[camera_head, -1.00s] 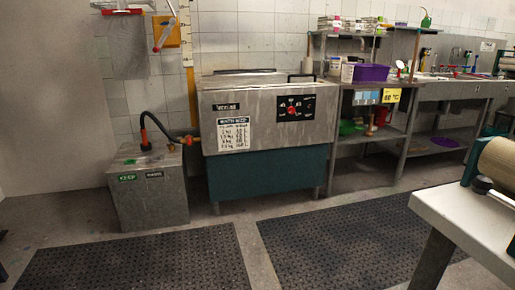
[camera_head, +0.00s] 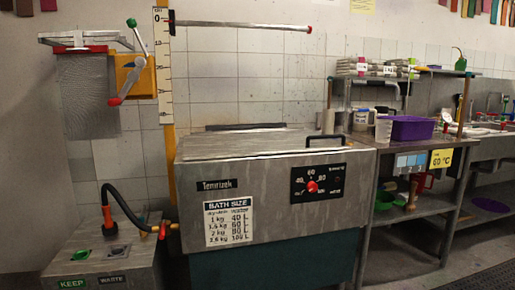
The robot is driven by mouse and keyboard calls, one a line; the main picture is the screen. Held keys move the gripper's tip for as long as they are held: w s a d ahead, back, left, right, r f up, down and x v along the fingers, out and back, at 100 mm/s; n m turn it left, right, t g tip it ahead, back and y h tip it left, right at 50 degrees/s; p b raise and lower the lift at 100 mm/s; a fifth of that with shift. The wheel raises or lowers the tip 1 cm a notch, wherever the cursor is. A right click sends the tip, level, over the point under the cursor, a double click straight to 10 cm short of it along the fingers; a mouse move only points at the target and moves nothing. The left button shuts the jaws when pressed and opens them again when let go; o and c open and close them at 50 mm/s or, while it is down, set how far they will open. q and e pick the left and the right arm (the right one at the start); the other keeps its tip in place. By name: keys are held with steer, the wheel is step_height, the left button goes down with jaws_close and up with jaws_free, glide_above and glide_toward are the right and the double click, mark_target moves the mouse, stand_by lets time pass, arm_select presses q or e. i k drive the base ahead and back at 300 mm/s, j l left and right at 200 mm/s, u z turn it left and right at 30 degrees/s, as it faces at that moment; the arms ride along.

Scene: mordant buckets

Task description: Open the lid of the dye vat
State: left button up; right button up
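The dye vat (camera_head: 265,215) is a steel box with a dark green lower body, standing against the tiled wall. Its flat steel lid (camera_head: 250,144) lies closed on top. A dark handle (camera_head: 326,139) stands up at the lid's right side. The front carries a bath size chart (camera_head: 229,222) and a control panel with a red knob (camera_head: 312,186). Neither of my grippers shows in the head view.
A low steel box (camera_head: 100,262) with a black hose stands left of the vat. A wall-mounted crank (camera_head: 136,62) hangs above it. A steel shelf (camera_head: 415,212) with a purple bin (camera_head: 411,128) stands close on the right.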

mark_target(218, 141)
steer(key=i+j, duration=0.1)
steer(key=i, duration=0.5)
steer(key=i+l+z, duration=0.1)
steer(key=i+l, duration=0.65)
steer(key=i, duration=0.15)
